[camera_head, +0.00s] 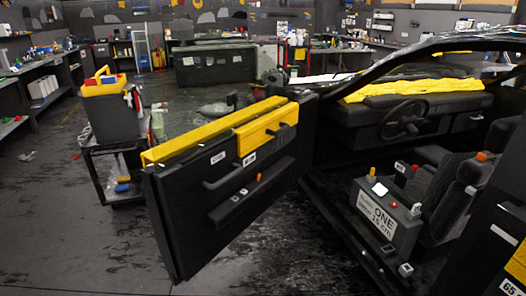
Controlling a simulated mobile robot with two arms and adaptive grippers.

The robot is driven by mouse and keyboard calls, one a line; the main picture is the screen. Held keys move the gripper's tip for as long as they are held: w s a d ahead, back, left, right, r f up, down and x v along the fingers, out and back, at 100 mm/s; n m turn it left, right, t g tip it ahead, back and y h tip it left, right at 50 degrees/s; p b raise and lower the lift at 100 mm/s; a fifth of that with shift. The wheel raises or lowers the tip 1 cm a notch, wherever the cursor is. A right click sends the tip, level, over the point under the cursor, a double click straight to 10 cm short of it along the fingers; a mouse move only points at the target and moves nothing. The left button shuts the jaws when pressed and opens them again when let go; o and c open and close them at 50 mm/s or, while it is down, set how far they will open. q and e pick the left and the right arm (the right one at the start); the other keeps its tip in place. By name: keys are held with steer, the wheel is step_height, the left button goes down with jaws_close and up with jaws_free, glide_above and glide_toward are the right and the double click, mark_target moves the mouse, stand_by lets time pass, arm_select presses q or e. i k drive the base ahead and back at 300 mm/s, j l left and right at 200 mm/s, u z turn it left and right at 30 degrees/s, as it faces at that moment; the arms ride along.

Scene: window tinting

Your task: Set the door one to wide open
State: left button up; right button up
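A black car door (222,215) stands swung out from the car, left of the front door opening. Its inner side faces me, with a handle bar, an armrest and small white labels that are too small to read. Yellow covers (215,131) lie along its top edge. A clear gap shows between the door's near edge and the car's sill. Neither of my grippers is in view.
The car body (395,62) fills the right side, with a steering wheel (404,119) and a yellow-covered dashboard. A dark cart (113,165) carrying a toolbox stands left of the door. Dark floor (75,235) is free at the front left. Workbenches line the back.

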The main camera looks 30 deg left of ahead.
mark_target(193, 216)
steer(key=i+j, duration=0.1)
steer(key=j, duration=0.55)
steer(key=i+j+z, duration=0.1)
steer(key=j, duration=0.5)
steer(key=i+j, duration=0.1)
steer(key=j, duration=0.55)
